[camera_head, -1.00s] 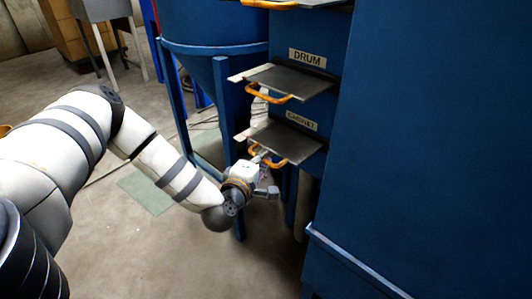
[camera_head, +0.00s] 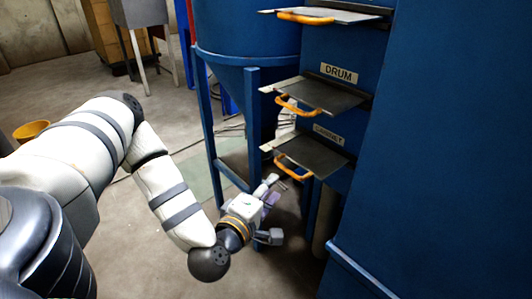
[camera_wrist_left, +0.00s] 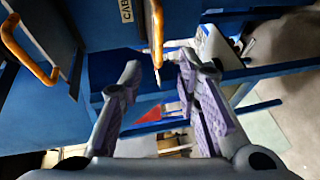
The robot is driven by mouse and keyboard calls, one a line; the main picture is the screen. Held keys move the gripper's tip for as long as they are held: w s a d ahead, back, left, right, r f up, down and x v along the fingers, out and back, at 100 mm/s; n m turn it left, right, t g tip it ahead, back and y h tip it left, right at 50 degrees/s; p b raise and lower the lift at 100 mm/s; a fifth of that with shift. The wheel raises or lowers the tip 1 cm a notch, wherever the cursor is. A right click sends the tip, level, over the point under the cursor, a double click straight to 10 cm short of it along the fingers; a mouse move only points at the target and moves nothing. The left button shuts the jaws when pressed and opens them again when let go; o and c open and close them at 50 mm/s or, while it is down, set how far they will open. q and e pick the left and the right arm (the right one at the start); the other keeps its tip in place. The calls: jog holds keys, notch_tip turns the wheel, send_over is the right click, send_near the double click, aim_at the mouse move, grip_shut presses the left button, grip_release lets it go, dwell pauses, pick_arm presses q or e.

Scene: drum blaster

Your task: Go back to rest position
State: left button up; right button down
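My left gripper (camera_head: 274,188) hangs just below and left of the lowest orange handle (camera_head: 292,168) in the head view, apart from it. In the left wrist view the gripper (camera_wrist_left: 158,68) has its two purple-padded fingers spread, with nothing between them. One orange handle (camera_wrist_left: 157,28) shows beyond the fingertips there, and another orange handle (camera_wrist_left: 25,50) is at the left. My left arm is stretched forward and down. My right gripper is in neither view.
Three metal plates stick out of the blue cabinet (camera_head: 440,150): upper (camera_head: 345,10), DRUM (camera_head: 325,95) and lower (camera_head: 315,153). A blue drum (camera_head: 245,40) on legs stands behind. A yellow bucket (camera_head: 31,130) is at left. Open floor (camera_head: 140,250) lies left of my gripper.

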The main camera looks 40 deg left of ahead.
pick_arm(q)
jog(key=shift+v, duration=1.15)
jog(key=s+d+f+m+g+h+p, duration=0.1)
jog(key=s+d+f+m+g+h, duration=0.3)
jog(key=d, duration=0.3)
jog(key=s+d+f+m+g+h, duration=0.2)
jog(key=s+d+f+m+h, duration=0.15)
jog(key=d+f+m, duration=0.35)
jog(key=s+d+f+m+g+p, duration=0.1)
jog(key=s+f+m+g, duration=0.2)
jog(key=s, duration=0.4)
jog(key=s+d+f+m+g, duration=0.15)
jog(key=s+g, duration=0.25)
jog(key=s, duration=0.4)
jog(key=s+a+r+m+g+y, duration=0.1)
jog(key=s+a+m+g, duration=0.3)
jog(key=s, duration=0.5)
jog(key=shift+a+m+g+y+p, duration=0.3)
jog(key=shift+a+m+y+p, duration=0.15)
jog(key=shift+a+y, duration=0.25)
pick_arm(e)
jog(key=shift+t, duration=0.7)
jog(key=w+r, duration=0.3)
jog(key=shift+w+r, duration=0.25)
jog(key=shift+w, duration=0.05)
